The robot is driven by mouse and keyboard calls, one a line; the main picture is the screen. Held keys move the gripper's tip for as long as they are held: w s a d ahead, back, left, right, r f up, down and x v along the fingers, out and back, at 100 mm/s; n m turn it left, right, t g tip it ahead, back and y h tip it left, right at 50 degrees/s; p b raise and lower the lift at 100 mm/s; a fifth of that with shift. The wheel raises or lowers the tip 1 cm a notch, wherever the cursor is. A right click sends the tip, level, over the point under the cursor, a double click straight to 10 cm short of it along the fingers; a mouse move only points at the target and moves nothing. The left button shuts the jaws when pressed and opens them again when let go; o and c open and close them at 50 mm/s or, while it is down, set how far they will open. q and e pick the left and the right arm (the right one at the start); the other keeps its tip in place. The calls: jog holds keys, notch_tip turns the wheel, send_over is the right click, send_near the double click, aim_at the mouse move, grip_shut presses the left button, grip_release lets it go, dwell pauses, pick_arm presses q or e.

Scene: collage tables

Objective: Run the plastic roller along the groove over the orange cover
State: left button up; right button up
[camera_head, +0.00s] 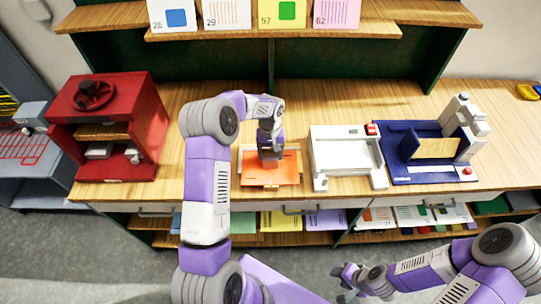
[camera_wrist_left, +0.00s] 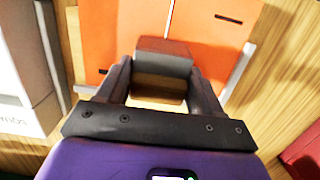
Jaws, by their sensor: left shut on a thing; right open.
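The orange cover (camera_head: 288,172) lies flat on a pale board on the wooden counter, and it fills much of the left wrist view (camera_wrist_left: 108,40). A thin pale line, seemingly the groove (camera_wrist_left: 171,15), runs across the cover. My left gripper (camera_head: 270,157) is over the cover, shut on a grey block-like piece, apparently the plastic roller (camera_wrist_left: 163,50). The roller's lower side is hidden, so I cannot tell if it touches the cover. My right gripper (camera_head: 346,280) is open and empty, low in front of the counter, far from the cover.
A white machine (camera_head: 335,150) stands close right of the cover, with a blue machine (camera_head: 400,160) beyond it. A red press (camera_head: 150,115) stands at the left. Shelves with numbered cards (camera_head: 228,14) are behind; drawers and papers are below the counter.

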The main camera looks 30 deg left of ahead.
pick_arm(q)
jog(key=shift+w+a, duration=0.35)
jog(key=shift+w, duration=0.15)
jog(key=shift+w+a, duration=0.5)
jog(key=shift+w, duration=0.3)
notch_tip(320, 180, up, 7)
jog(key=p, duration=0.4)
jog(key=shift+w, duration=0.1)
dwell(0.5)
